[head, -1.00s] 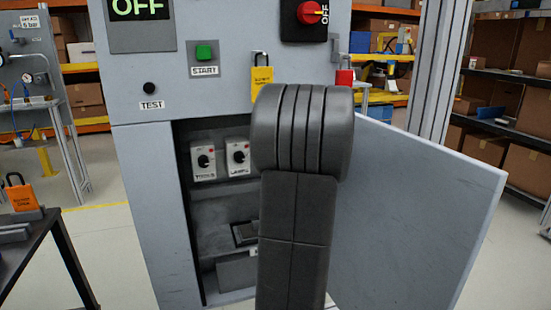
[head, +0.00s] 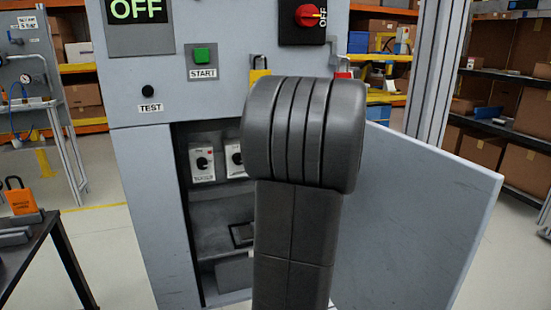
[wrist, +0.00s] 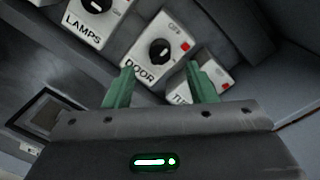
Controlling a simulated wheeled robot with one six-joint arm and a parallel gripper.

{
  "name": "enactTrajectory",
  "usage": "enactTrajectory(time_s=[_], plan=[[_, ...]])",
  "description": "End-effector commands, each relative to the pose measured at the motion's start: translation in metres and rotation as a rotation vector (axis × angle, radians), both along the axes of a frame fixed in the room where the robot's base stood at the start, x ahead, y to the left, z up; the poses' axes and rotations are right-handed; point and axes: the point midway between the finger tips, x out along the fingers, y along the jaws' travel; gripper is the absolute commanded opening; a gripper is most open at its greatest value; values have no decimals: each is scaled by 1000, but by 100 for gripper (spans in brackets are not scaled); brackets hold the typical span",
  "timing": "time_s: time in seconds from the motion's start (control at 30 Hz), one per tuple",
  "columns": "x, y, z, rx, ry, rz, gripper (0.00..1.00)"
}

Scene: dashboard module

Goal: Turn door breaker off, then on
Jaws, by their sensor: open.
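In the wrist view, the door breaker (wrist: 142,46) is a white box with a black round knob (wrist: 160,51), the label DOOR, and a red square at its upper right. I cannot tell which way its knob points. My gripper (wrist: 160,74) is open, its two green fingers apart just below the DOOR breaker in the picture, with nothing between them. The LAMPS breaker (wrist: 84,27) is to its left. Another breaker (wrist: 220,72) to its right is partly hidden by the right finger. In the head view my arm hides the DOOR breaker and my gripper.
The grey cabinet (head: 145,190) is open, its door (head: 425,210) swung to the right. Its front carries a green START button (head: 202,55), a black TEST button (head: 148,91), a red rotary switch (head: 308,15) and a display (head: 138,10) reading OFF. A yellow padlock (head: 260,73) is partly hidden.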

Motion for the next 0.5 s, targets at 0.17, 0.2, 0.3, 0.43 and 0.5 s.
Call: enactTrajectory(time_s=[0.17,0.2,0.3,0.43,0.5], plan=[[-38,-15,4,1,0,-4,51],[-45,-17,4,1,0,-4,51],[-58,-22,4,0,-1,-2,51],[-68,-25,3,1,0,-1,51],[-70,-25,3,1,0,1,51]])
